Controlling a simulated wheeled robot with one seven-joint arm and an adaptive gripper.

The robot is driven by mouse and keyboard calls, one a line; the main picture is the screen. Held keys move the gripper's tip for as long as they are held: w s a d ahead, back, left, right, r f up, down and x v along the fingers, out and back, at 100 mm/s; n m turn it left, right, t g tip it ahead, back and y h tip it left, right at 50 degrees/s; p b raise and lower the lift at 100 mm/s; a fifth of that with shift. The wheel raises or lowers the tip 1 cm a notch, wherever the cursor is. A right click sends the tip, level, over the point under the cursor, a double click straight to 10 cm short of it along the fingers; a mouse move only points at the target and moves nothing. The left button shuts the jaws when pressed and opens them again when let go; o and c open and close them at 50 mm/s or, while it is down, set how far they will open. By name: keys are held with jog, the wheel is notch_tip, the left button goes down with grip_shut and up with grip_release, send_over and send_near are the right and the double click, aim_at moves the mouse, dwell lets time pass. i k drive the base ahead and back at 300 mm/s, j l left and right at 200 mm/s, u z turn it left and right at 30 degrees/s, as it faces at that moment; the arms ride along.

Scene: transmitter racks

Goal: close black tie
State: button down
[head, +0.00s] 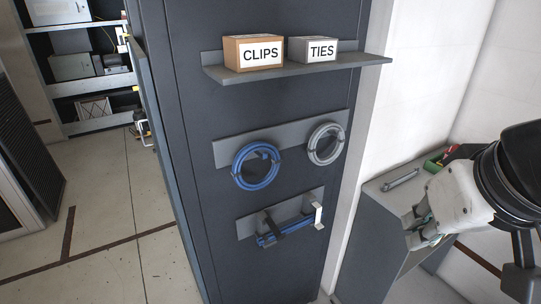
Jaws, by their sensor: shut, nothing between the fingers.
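A black tie (272,223) sits on a short blue cable bundle (268,240) at the lower bracket (246,225) of the dark rack. Its upper part stands up in front of the bracket; I cannot tell whether its ends are joined. A white tie (318,216) stands upright at the right end of the same bundle. My gripper (424,232) is at the right, over the grey cabinet, well apart from both ties. It is shut and empty, and its fingertips are small and partly hidden in this view.
Above the bundle hang a blue cable coil (237,170) and a grey cable coil (312,150). A shelf (290,70) holds boxes marked CLIPS (254,53) and TIES (313,49). A tool (401,180) and a green tray (437,163) lie on the grey cabinet (375,245). The floor at left is clear.

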aim_at(268, 221)
jog(key=u, duration=0.45)
jog(key=i, duration=0.4)
jog(key=k+l+u, duration=0.25)
jog(key=l, duration=0.2)
jog(key=k+l+u, duration=0.3)
jog(key=k+l, duration=0.1)
jog(key=l, duration=0.05)
